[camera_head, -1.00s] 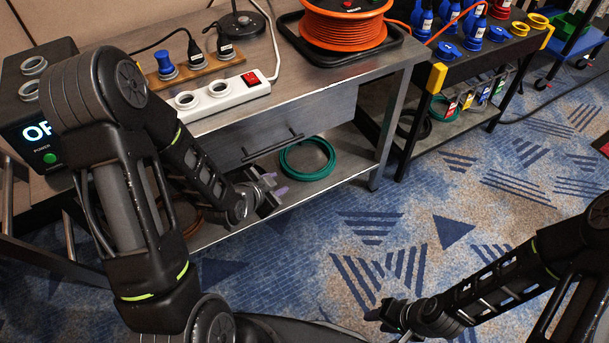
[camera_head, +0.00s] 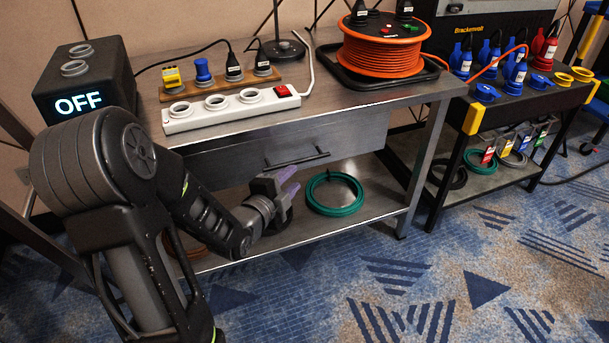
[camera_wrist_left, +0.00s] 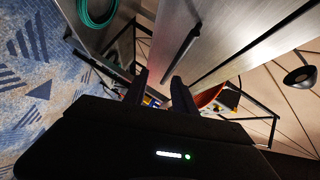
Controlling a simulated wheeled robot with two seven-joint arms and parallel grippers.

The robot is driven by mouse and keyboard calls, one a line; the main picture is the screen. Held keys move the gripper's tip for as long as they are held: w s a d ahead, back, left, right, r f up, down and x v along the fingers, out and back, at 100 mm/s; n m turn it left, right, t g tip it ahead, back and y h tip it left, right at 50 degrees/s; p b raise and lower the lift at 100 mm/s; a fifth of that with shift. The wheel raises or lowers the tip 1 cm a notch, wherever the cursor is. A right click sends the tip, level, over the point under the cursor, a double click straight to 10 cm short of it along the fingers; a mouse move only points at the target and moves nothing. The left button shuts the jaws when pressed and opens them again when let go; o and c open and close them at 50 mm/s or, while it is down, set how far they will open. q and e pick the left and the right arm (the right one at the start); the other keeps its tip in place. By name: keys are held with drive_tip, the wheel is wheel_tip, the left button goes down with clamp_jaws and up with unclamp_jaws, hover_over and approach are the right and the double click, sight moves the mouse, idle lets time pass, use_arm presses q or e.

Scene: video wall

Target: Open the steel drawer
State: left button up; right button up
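The steel drawer (camera_head: 240,150) is under the steel bench top and looks shut. Its dark bar handle (camera_head: 297,159) runs along the front. In the left wrist view the handle (camera_wrist_left: 181,56) shows ahead of the fingers, against the drawer front (camera_wrist_left: 215,40). My left gripper (camera_head: 290,182) is just below and in front of the handle, apart from it. Its two fingers (camera_wrist_left: 163,82) stand apart with nothing between them, so it is open. My right gripper is not in view.
On the bench top stand a white power strip (camera_head: 232,113), a black box reading OFF (camera_head: 84,84) and an orange cable reel (camera_head: 380,55). A green cable coil (camera_head: 335,194) lies on the lower shelf. Blue patterned carpet (camera_head: 400,280) is clear at right.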

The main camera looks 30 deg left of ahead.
sight(297, 163)
use_arm(q)
drive_tip(key=shift+s+a+r+m+t+b, duration=0.35)
drive_tip(key=shift+a+r+m+t+b, duration=0.15)
drive_tip(key=shift+r+m+t+b, duration=0.15)
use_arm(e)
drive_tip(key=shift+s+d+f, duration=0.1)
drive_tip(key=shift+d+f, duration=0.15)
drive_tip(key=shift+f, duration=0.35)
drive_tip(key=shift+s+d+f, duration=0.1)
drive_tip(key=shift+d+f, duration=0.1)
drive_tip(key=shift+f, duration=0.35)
use_arm(q)
drive_tip(key=w, duration=0.2)
drive_tip(key=w+a+f+b, duration=0.1)
drive_tip(key=w, duration=0.4)
drive_tip(key=shift+w+a+f, duration=0.15)
drive_tip(key=shift+w, duration=0.15)
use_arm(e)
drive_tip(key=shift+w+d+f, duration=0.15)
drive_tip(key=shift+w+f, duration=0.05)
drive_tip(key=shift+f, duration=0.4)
use_arm(q)
drive_tip(key=shift+c, duration=0.5)
clamp_jaws()
